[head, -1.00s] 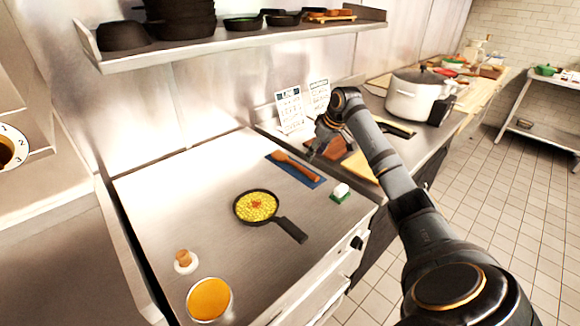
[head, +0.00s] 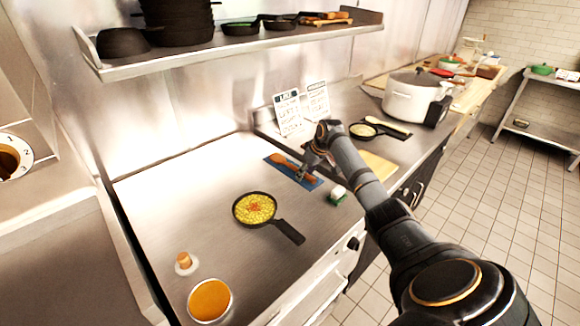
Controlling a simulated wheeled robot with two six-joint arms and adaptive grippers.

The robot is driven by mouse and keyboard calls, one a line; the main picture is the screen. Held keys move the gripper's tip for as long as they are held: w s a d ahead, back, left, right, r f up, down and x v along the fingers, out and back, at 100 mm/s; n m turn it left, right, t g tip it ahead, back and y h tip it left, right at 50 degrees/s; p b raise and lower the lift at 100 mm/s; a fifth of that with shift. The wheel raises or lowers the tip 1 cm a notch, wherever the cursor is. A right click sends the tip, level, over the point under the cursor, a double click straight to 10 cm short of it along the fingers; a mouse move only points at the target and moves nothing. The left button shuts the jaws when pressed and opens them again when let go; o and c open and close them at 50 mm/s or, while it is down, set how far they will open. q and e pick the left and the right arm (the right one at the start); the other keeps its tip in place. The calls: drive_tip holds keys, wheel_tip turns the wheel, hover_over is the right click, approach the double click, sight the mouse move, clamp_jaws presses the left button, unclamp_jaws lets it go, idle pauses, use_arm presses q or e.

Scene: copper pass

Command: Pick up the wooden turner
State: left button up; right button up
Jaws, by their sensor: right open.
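The wooden turner (head: 282,161) lies on a blue mat (head: 314,183) on the steel counter, near its back right part. My right gripper (head: 301,175) is over the right part of the turner and hides some of it. It is open. I cannot tell whether its fingers touch the turner. My left gripper is not in view.
A black pan of yellow food (head: 256,208) stands in front of the mat. A green and white block (head: 337,195) lies right of the mat. An orange-filled bowl (head: 210,299) is at the front. Upright cards (head: 288,112) stand behind. A white pot (head: 411,101) stands far right.

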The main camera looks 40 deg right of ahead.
clamp_jaws()
drive_tip(key=shift+r, duration=0.55)
drive_tip(key=s+a+r+b, duration=0.2)
drive_tip(key=s+r+b, duration=0.4)
drive_tip(key=s, duration=0.1)
drive_tip(key=s+a+r+b, duration=0.3)
drive_tip(key=s+r+b, duration=0.3)
wheel_tip(320, 180, up, 9)
drive_tip(key=p, duration=0.8)
drive_tip(key=shift+s+d+f+p, duration=0.15)
drive_tip(key=shift+d+f+p, duration=0.1)
drive_tip(key=shift+p, duration=0.1)
